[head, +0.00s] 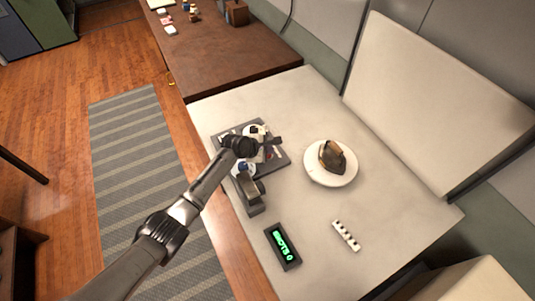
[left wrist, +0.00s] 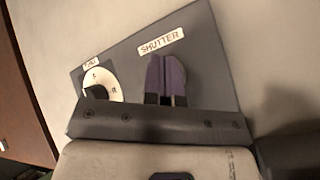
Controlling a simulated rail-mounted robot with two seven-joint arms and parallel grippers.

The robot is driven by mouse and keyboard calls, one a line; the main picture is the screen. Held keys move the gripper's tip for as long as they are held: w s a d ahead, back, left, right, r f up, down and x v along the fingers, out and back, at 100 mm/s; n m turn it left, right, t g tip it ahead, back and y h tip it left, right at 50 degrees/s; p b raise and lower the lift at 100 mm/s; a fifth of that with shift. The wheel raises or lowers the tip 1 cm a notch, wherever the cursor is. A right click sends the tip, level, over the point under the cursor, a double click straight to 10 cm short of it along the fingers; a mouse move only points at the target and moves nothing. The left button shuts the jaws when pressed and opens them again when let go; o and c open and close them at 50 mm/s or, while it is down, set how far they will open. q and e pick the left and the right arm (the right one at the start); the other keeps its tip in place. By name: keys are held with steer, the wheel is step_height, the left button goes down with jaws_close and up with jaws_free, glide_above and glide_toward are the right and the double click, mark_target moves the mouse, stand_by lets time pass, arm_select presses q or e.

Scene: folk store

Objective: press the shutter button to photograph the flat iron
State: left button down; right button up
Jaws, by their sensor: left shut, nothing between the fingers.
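A dark flat iron (head: 332,155) stands on a round white plate (head: 345,180) on the pale table. The dark grey control panel (head: 283,160) lies left of it; in the left wrist view the panel (left wrist: 215,45) carries a white SHUTTER label (left wrist: 161,41) and a round white dial (left wrist: 103,80). My left gripper (head: 276,142) is shut and empty over the panel. In the left wrist view its fingers (left wrist: 166,75) are just below the label, against a rounded purple shape that they partly hide. I cannot tell whether they touch it. My right gripper is not in view.
A black display (head: 283,246) with green text reading SHOTS 0 lies near the table's front edge. A white strip with dark marks (head: 346,236) lies right of it. A pale backdrop board (head: 430,100) stands behind the plate. A brown table (head: 235,65) adjoins at the back.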

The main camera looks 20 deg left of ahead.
arm_select(q)
steer(key=shift+f, duration=0.1)
stand_by(0.5)
steer(key=shift+f, duration=0.4)
steer(key=shift+r, duration=0.15)
stand_by(0.4)
steer(key=shift+r+p, duration=0.75)
steer(key=shift+p, duration=0.3)
steer(key=shift+r+p, duration=0.7)
steer(key=shift+p, duration=0.1)
step_height(320, 180, up, 4)
steer(key=p, duration=0.4)
steer(key=shift+f, duration=0.15)
